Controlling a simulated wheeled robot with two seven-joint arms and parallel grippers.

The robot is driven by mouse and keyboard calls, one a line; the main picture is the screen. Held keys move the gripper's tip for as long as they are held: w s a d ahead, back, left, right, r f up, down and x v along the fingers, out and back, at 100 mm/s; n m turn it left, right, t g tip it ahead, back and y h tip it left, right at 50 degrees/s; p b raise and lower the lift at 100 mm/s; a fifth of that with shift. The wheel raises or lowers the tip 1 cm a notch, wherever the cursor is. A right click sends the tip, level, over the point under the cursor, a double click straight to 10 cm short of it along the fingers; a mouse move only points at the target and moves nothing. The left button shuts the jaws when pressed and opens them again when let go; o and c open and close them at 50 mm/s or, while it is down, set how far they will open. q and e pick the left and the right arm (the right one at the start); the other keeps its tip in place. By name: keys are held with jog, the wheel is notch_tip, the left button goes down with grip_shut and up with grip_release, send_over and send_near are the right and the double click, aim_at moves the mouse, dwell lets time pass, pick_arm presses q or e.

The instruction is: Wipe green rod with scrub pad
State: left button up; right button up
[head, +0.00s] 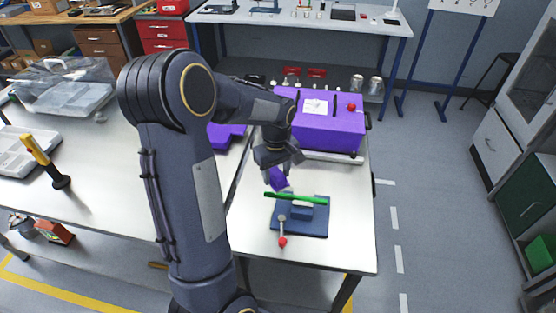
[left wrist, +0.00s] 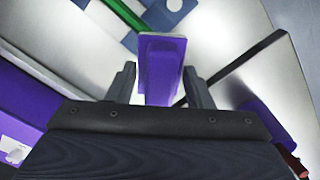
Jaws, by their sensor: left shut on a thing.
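The green rod (head: 296,197) lies across a dark blue fixture (head: 314,223) on the white table, and a lever with a red knob (head: 283,242) stands at its front. My left gripper (head: 272,174) is above the rod's left part, pointing down. It is shut on a purple scrub pad (head: 279,180). In the left wrist view the pad (left wrist: 161,62) sits between the two fingers of the gripper (left wrist: 162,85). The rod (left wrist: 127,15) shows beyond it at the top; I cannot tell whether pad and rod touch. My right gripper is not in view.
A purple machine (head: 322,128) with a red button stands behind the fixture. Another purple object (head: 224,136) is to the left, partly behind my arm. A yellow-handled tool (head: 38,153) and a clear bin (head: 72,92) are at the far left. The table is bare right of the fixture.

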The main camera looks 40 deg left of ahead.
pick_arm(q)
jog(key=shift+d+r+p, duration=0.1)
jog(key=shift+r+p, duration=0.85)
jog(key=shift+r, duration=0.6)
